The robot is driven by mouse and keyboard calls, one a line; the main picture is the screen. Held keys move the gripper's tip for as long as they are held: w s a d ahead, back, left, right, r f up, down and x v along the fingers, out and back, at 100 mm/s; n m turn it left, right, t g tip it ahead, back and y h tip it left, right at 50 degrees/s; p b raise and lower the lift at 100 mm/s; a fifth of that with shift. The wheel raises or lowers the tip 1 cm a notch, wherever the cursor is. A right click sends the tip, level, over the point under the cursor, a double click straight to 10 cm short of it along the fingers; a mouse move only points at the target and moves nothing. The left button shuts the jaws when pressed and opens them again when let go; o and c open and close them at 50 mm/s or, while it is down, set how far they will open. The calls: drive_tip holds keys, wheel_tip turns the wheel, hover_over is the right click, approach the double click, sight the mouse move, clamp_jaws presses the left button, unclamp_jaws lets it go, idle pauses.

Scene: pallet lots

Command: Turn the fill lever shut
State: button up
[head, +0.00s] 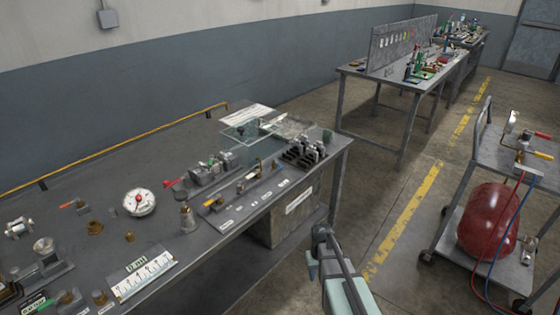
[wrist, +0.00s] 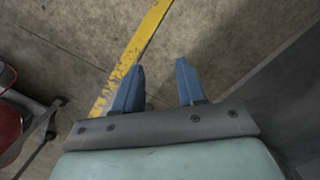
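Several small levers show in the head view, and I cannot tell which is the fill lever. On the cart at the right, a valve fitting (head: 521,145) has a red lever (head: 542,155) beside it and a round gauge (head: 511,122) above it.
More benches stand behind.

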drive_tip(key=s+a+f+g, duration=0.15)
drive_tip(key=s+f, duration=0.35)
drive_tip(key=s, duration=0.6)
drive_tip(key=s+d+f+g, duration=0.15)
drive_tip(key=s+f, duration=0.35)
drive_tip(key=s, duration=0.7)
drive_tip(key=s+a+f+g, duration=0.2)
drive_tip(key=s+f, duration=0.2)
drive_tip(key=s, duration=0.7)
wheel_tip(320, 180, up, 62)
drive_tip(key=r+n+t, duration=0.1)
drive_tip(key=n+t, duration=0.3)
drive_tip(key=t, duration=0.2)
hover_over(280, 165)
wheel_tip(280, 165, down, 14)
drive_tip(key=shift+f, duration=0.1)
clamp_jaws()
